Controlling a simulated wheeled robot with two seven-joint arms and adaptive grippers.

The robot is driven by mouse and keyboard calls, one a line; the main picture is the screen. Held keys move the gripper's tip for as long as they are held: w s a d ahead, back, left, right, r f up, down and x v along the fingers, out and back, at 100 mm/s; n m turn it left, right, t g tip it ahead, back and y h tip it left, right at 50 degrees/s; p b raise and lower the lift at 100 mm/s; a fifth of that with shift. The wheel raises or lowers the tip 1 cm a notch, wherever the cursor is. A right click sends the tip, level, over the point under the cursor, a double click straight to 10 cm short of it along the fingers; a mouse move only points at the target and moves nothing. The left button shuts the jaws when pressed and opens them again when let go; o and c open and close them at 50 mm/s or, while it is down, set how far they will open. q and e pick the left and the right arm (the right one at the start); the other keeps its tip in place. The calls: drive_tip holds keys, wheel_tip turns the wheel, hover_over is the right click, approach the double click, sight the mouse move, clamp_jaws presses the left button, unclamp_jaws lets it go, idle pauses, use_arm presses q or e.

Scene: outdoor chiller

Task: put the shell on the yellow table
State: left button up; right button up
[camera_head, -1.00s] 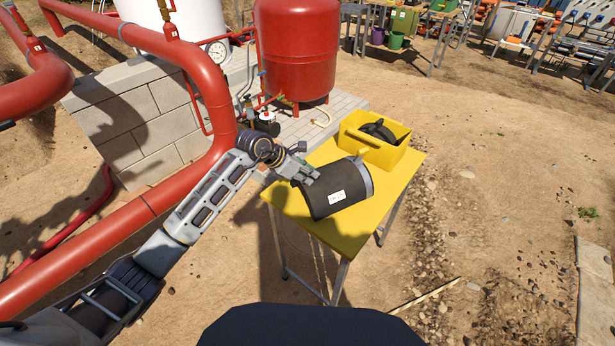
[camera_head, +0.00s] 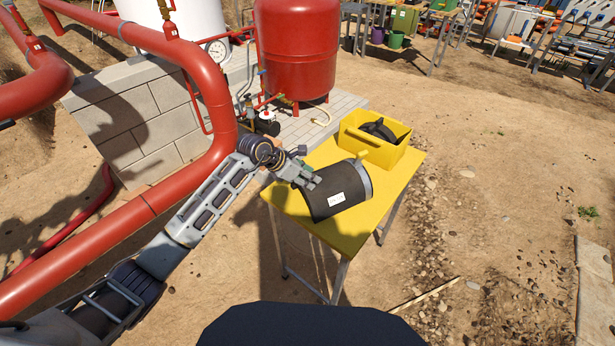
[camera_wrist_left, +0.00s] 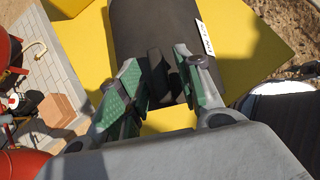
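The shell (camera_head: 340,192), a dark grey curved cover with a white label and a lighter band at its right end, lies on the yellow table (camera_head: 350,240). In the left wrist view the shell (camera_wrist_left: 155,25) is at the top, its dark tab reaching between my green-padded fingers. My left gripper (camera_head: 307,178) is at the shell's left edge. In the left wrist view its fingers (camera_wrist_left: 160,85) are apart, with yellow tabletop showing between them. Whether a finger touches the tab is unclear. My right gripper is not in view.
A yellow bin (camera_head: 372,150) with a dark part inside stands at the table's back, beside the shell. Red pipes (camera_head: 205,90) and a red tank (camera_head: 297,50) are left of and behind the table. Open sandy ground lies to the right.

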use_arm(q)
drive_tip(key=shift+r, duration=0.1)
drive_tip(key=shift+a+r, duration=0.1)
drive_tip(key=v, duration=1.1)
drive_tip(key=shift+s+a+r+b, duration=0.2)
drive_tip(key=shift+r+b, duration=0.1)
drive_tip(key=shift+b, duration=0.1)
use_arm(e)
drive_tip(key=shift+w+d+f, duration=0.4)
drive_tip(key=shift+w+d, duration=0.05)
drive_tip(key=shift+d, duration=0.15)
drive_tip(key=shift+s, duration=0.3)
